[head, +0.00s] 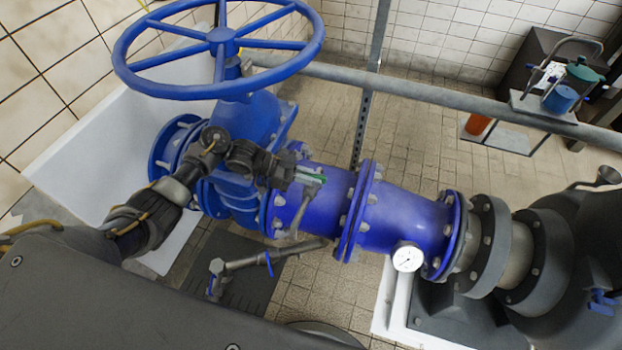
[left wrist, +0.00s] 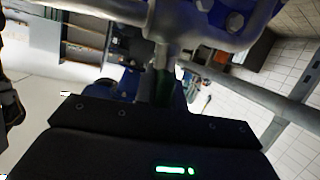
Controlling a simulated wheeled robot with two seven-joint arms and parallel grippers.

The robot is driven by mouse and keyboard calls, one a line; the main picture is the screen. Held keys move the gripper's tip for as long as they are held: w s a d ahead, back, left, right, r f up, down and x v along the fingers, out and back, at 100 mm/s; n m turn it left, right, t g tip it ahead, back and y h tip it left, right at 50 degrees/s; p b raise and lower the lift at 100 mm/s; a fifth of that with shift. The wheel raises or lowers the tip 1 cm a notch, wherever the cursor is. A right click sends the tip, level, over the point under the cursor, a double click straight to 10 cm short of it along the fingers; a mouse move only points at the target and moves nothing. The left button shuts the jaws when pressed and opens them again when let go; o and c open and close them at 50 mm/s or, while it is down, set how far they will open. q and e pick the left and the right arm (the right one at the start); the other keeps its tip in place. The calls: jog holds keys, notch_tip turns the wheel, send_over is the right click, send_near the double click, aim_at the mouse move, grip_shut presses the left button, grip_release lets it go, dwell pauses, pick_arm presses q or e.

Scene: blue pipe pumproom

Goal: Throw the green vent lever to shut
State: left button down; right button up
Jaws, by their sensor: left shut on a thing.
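The green vent lever (head: 314,179) shows in the head view as a short green strip against the blue pipe, by a small grey vent fitting. My left gripper (head: 300,177) reaches in from the left and is shut on the lever, hiding most of it. In the left wrist view a dark green part of the lever (left wrist: 163,86) shows just beyond the black gripper body, under a grey pipe piece. The lever's exact angle is hard to tell. My right gripper is not in view.
A large blue handwheel (head: 222,37) stands above and behind my left gripper. The blue pipe (head: 400,222) runs right, with bolted flanges and a white gauge (head: 407,257). A grey rail (head: 430,95) crosses behind. A grey pipe with a blue handle (head: 268,262) lies below.

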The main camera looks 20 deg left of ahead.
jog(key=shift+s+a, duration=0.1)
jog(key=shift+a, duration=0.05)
pick_arm(q)
jog(key=c, duration=1.5)
grip_release()
jog(key=shift+d, duration=0.1)
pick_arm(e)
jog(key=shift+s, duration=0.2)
